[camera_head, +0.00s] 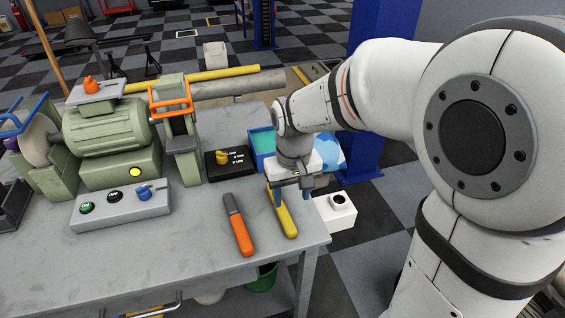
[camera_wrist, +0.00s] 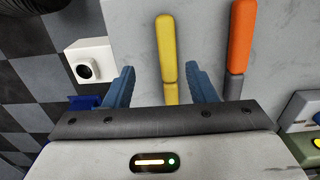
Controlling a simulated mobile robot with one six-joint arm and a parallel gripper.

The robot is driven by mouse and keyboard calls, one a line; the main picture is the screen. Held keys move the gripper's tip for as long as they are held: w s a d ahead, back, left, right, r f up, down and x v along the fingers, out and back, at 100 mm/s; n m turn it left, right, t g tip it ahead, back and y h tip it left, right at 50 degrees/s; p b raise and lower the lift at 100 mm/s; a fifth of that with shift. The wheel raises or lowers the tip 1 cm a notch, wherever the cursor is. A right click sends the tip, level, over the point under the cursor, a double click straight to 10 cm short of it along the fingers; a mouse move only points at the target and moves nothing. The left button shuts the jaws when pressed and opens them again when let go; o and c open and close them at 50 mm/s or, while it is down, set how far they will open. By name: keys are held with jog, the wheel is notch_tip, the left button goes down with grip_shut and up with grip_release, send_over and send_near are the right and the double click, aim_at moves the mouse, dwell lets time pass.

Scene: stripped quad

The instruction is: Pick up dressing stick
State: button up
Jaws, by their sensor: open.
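Two stick-like tools lie side by side on the grey bench. One is a yellow stick (camera_head: 285,219) near the right end; it also shows in the wrist view (camera_wrist: 167,45). The other has an orange handle and a dark grey shaft (camera_head: 238,230), and shows at right in the wrist view (camera_wrist: 241,40). No label shows which is the dressing stick. My gripper (camera_head: 291,195) points down over the yellow stick. In the wrist view my open gripper (camera_wrist: 160,68) has one blue finger on each side of the yellow stick, with gaps and nothing held.
The bench (camera_head: 190,265) has bare room in front. A green grinder (camera_head: 110,135) and a control box (camera_head: 120,205) stand to the left. A black switch box (camera_head: 226,163) and a teal bin (camera_head: 262,141) lie behind. A white box (camera_head: 335,222) is beyond the right edge.

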aim_at(284, 212)
jog(key=f, duration=0.2)
jog(key=w+a+f, duration=0.1)
jog(key=f, duration=0.4)
jog(key=shift+w+a+f+b, duration=0.3)
jog(key=shift+w+f+b, duration=0.05)
jog(key=shift+c, duration=0.2)
jog(key=c, duration=1)
